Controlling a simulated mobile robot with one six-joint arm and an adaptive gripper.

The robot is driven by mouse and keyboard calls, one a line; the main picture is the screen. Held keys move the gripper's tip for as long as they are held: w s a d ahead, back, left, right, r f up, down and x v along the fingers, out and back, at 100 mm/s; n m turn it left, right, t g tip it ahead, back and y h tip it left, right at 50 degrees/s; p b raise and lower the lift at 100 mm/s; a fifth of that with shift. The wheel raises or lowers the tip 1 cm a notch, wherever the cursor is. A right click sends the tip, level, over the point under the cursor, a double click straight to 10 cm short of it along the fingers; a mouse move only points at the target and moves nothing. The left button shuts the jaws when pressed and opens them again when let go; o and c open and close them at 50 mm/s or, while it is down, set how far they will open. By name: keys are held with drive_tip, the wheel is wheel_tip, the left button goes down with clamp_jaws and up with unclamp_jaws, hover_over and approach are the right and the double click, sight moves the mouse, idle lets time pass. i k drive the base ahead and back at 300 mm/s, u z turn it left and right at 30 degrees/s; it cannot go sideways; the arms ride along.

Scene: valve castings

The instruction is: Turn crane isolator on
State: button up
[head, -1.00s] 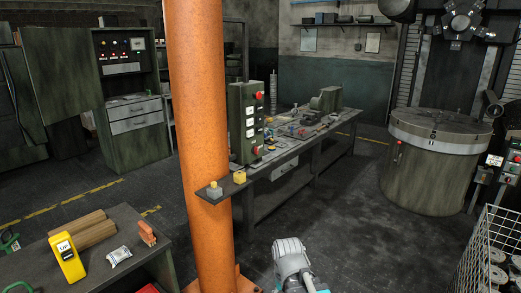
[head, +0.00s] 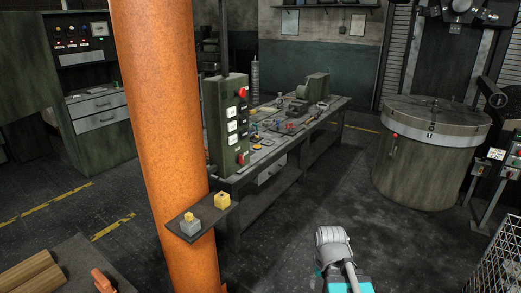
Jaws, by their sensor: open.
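No fitting can be read as the crane isolator. An orange column (head: 164,130) stands left of the middle. It carries a small dark shelf (head: 204,222) with a grey block with a yellow top (head: 190,223) and a yellow block (head: 222,201). Behind it, a green control box (head: 212,125) stands upright by the bench, with a red button at its top (head: 241,92), another lower down (head: 242,158), and white labels between. Their text is too small to read. Part of my arm shows at the bottom, right of the middle. My gripper's fingers do not show.
A long workbench (head: 262,184) with loose parts runs behind the column. A grey-green cabinet with lit indicators (head: 84,44) stands at left, a round machine table (head: 428,155) at right. A wire basket (head: 497,265) is at lower right. Floor between bench and round table is clear.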

sight(239, 158)
drive_tip(key=z, duration=0.1)
drive_tip(key=i, duration=1.15)
drive_tip(key=u, duration=0.25)
